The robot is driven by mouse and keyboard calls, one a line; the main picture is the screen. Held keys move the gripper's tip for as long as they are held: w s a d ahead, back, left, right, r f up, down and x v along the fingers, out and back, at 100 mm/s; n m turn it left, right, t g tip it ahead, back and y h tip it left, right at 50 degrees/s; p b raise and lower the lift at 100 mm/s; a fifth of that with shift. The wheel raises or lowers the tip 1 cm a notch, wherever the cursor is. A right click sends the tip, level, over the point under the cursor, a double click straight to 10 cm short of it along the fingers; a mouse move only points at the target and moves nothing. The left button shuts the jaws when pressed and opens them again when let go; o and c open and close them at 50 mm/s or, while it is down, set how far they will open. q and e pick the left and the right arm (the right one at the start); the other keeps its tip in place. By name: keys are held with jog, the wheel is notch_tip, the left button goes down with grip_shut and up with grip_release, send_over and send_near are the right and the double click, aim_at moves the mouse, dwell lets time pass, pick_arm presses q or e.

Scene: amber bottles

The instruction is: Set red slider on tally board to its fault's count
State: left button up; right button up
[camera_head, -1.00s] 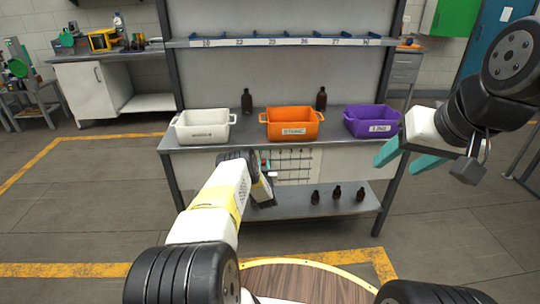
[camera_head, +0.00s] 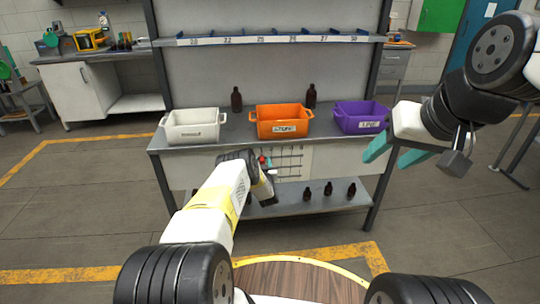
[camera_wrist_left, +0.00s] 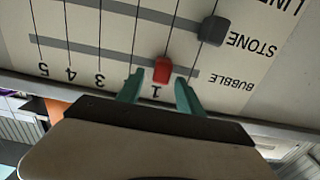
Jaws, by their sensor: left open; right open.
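The tally board (camera_wrist_left: 100,28) fills the top of the left wrist view, its lettering upside down. The red slider (camera_wrist_left: 162,70) sits on the BUBBLE row at the line marked 1. My left gripper (camera_wrist_left: 160,84) is open, with one teal finger on each side of the red slider; I cannot tell whether either touches it. A dark slider (camera_wrist_left: 213,30) sits on the STONE row near its label. In the head view the board (camera_head: 290,161) hangs under the tabletop, partly hidden by my left arm. My right gripper (camera_head: 391,155) is open and empty, right of the board.
White (camera_head: 193,133), orange (camera_head: 262,126) and purple (camera_head: 345,121) bins stand on the table. Dark bottles (camera_head: 236,99) and (camera_head: 311,95) stand behind them. Several more bottles (camera_head: 328,189) stand on the lower shelf. A numbered rack (camera_head: 265,40) runs above.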

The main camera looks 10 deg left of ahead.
pick_arm(q)
jog(key=v, duration=0.7)
jog(key=shift+s, duration=0.2)
jog(key=shift+d, duration=0.1)
